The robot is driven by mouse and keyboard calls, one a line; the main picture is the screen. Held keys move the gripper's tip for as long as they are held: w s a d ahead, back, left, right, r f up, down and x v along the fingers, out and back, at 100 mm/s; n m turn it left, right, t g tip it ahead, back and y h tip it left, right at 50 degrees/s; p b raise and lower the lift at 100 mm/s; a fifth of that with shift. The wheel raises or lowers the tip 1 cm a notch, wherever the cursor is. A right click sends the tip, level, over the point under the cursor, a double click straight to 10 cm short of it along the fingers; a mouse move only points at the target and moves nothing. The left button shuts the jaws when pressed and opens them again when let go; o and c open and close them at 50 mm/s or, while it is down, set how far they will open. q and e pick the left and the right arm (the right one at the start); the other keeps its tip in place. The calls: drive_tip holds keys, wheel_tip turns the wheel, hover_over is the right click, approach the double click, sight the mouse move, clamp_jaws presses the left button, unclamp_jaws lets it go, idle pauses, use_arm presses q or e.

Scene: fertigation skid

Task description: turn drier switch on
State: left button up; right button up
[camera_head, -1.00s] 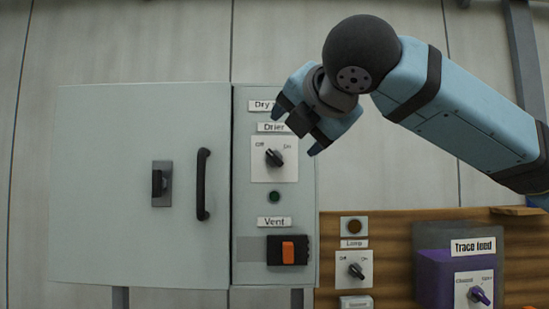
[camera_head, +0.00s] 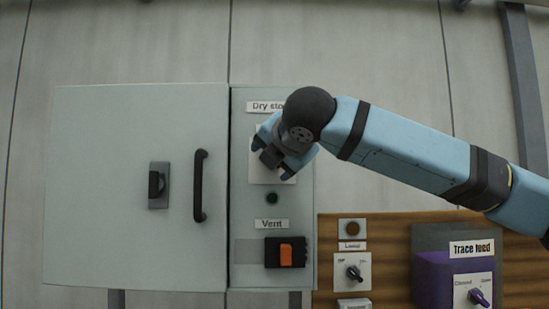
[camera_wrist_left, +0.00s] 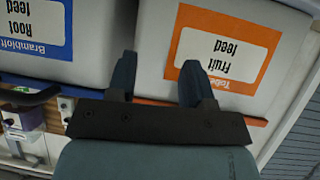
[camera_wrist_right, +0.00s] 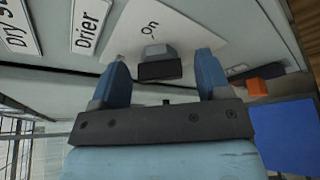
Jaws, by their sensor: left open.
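The drier switch is a dark knob on a white plate (camera_head: 262,177) on the grey cabinet's right-hand strip. In the head view my right gripper (camera_head: 270,160) covers the knob and the Drier label. In the right wrist view the drier knob (camera_wrist_right: 160,62) lies between the fingertips of my right gripper (camera_wrist_right: 162,75), with a gap on each side. That gripper is open. The Drier label (camera_wrist_right: 90,25) and the word On show there; the Off mark is hidden. My left gripper (camera_wrist_left: 158,80) is open and empty in the left wrist view, away from the switch.
Below the switch are a dark green lamp (camera_head: 272,198) and the orange Vent switch (camera_head: 286,254). The cabinet door (camera_head: 120,180) with its black handle (camera_head: 200,186) is to the left. A purple Trace feed box (camera_head: 440,280) is lower right. Feed bags (camera_wrist_left: 225,50) face my left gripper.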

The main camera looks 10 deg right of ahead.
drive_tip(key=c, duration=0.9)
drive_tip(key=shift+f, duration=0.1)
drive_tip(key=shift+f+m+t+y+b, duration=0.1)
drive_tip(key=shift+m+t+b, duration=0.8)
drive_tip(key=shift+m, duration=1.95)
drive_tip(key=shift+f+m+t+y+b, duration=0.15)
drive_tip(key=shift+m+t+b, duration=0.7)
drive_tip(key=shift+m, duration=1.95)
drive_tip(key=shift+f+m+t+y+b, duration=0.1)
drive_tip(key=shift+m+t+b, duration=0.25)
drive_tip(key=shift+m+t, duration=1.75)
drive_tip(key=shift+m+g, duration=0.65)
drive_tip(key=shift+m, duration=0.3)
drive_tip(key=o, duration=0.9)
